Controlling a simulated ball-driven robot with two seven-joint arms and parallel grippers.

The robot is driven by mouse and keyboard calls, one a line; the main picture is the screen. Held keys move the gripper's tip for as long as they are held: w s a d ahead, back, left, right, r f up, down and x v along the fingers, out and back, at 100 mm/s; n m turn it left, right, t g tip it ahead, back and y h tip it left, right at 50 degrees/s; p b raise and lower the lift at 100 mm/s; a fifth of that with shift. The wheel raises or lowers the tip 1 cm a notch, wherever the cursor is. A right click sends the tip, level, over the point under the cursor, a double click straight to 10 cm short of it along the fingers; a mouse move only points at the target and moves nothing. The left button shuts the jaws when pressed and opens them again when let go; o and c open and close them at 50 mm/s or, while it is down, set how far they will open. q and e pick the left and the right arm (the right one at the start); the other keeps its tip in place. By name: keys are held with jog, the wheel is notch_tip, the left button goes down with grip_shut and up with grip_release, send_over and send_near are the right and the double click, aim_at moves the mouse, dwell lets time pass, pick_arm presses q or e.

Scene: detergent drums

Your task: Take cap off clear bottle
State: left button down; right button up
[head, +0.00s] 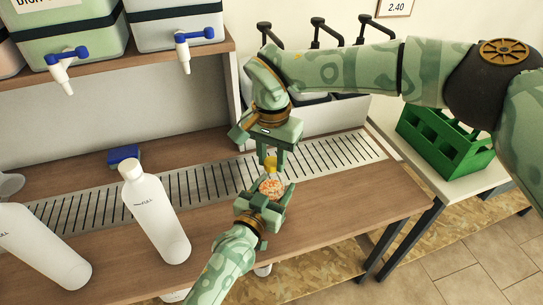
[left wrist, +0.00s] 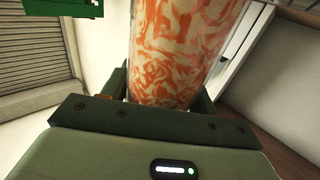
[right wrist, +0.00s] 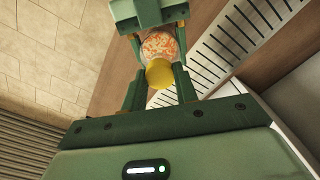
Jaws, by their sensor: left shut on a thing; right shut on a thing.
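A clear bottle (head: 271,187) with an orange-and-white swirled pattern stands in my left gripper (head: 266,196), which is shut on its body. It fills the upper middle of the left wrist view (left wrist: 180,55). Its yellow cap (head: 270,162) is at the top. My right gripper (head: 271,157) comes from above and is shut on the cap. In the right wrist view the cap (right wrist: 159,73) sits between the fingers, in line with the bottle (right wrist: 158,46). I cannot tell whether the cap is still seated on the neck.
White bottles (head: 157,215) stand on the wooden counter at left, one tilted in the picture. A slotted metal drain (head: 90,209) runs along the counter. Drums with taps (head: 69,40) sit above. A green crate (head: 447,145) is at right.

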aim_at(272, 162)
pick_arm(q)
jog(key=shift+f, duration=0.1)
pick_arm(e)
jog(key=shift+r, duration=0.15)
jog(key=shift+r, duration=0.95)
jog(key=shift+r, duration=0.1)
jog(key=shift+r, duration=1.95)
pick_arm(q)
jog(key=shift+c, duration=1.8)
grip_release()
jog(key=shift+s, duration=0.1)
jog(key=shift+s+a, duration=0.2)
jog(key=shift+s, duration=0.1)
pick_arm(e)
jog(key=shift+r, duration=0.25)
pick_arm(q)
jog(key=p+v, duration=0.3)
jog(key=v, duration=0.8)
pick_arm(e)
jog(key=shift+s+r, duration=0.15)
jog(key=shift+r, duration=0.9)
jog(key=shift+s+r, duration=0.15)
jog(key=shift+r, duration=0.85)
